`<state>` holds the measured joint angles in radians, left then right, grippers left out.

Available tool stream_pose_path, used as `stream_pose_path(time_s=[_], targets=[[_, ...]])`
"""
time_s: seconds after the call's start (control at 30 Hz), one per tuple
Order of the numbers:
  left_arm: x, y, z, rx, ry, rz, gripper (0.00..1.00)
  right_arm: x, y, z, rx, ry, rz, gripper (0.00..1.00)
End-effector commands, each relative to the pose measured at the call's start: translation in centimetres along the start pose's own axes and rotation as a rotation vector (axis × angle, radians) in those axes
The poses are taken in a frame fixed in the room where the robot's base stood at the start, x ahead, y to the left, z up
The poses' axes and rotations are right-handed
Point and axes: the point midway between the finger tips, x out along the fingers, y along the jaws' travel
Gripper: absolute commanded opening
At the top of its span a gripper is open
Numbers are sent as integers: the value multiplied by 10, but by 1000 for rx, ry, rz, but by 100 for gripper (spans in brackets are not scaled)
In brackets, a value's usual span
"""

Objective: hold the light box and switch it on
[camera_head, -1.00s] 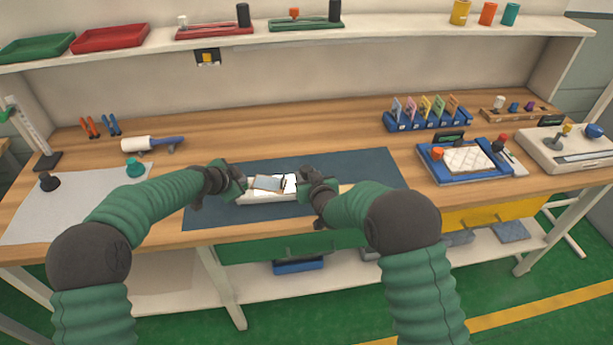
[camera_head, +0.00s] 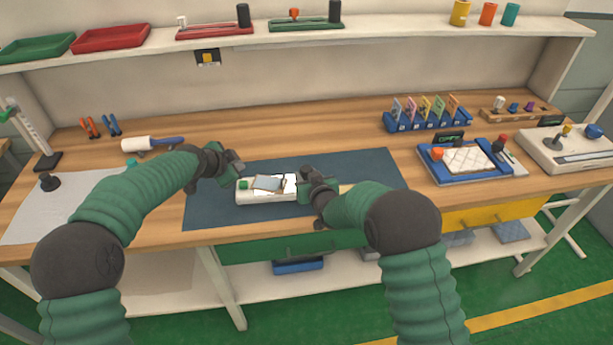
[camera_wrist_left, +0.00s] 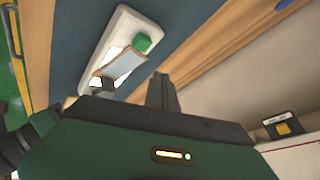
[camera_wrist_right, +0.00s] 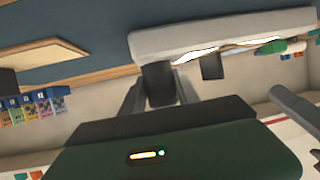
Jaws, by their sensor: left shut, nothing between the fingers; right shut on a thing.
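The light box (camera_head: 258,197) is a white slab on the dark blue mat, with a green button (camera_head: 243,184) at its left end and a greyish plate (camera_head: 267,183) over its bright white top. My right gripper (camera_head: 308,184) is shut on the light box at its right end. In the right wrist view the fingers close around a dark part at the edge of the box (camera_wrist_right: 215,36). My left gripper (camera_head: 234,170) is shut and empty, up and left of the green button and apart from it. The button also shows in the left wrist view (camera_wrist_left: 142,43).
A white roller (camera_head: 140,144) lies at the left. A blue tray with a white quilted pad (camera_head: 468,160) and a blue rack of coloured cards (camera_head: 425,122) stand at the right.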

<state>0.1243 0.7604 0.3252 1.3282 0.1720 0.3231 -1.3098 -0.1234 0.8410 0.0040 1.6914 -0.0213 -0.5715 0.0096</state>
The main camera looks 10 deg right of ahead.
Motion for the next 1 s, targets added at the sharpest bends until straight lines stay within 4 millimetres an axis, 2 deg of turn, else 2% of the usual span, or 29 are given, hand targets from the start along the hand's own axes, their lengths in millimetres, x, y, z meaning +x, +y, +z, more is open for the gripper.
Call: stream_pose_path(time_s=[0.13, 0.37, 0.4, 0.6, 0.87, 1.0], targets=[[-10, -7, -8, 2, 0, 0, 0, 0, 0, -2, 1, 4, 0, 0], [-12, -9, -9, 1, -1, 1, 0, 0, 0, -2, 1, 4, 0, 0], [-12, -9, -9, 1, -1, 1, 0, 0, 0, -2, 1, 4, 0, 39], [-12, -9, -9, 0, -1, 1, 0, 0, 0, -1, 1, 2, 0, 63], [-12, -9, -8, 0, -1, 1, 0, 0, 0, 0, 0, 0, 0, 63], [-12, -9, -9, 0, -1, 1, 0, -12, 0, -1, 0, -1, 0, 63]])
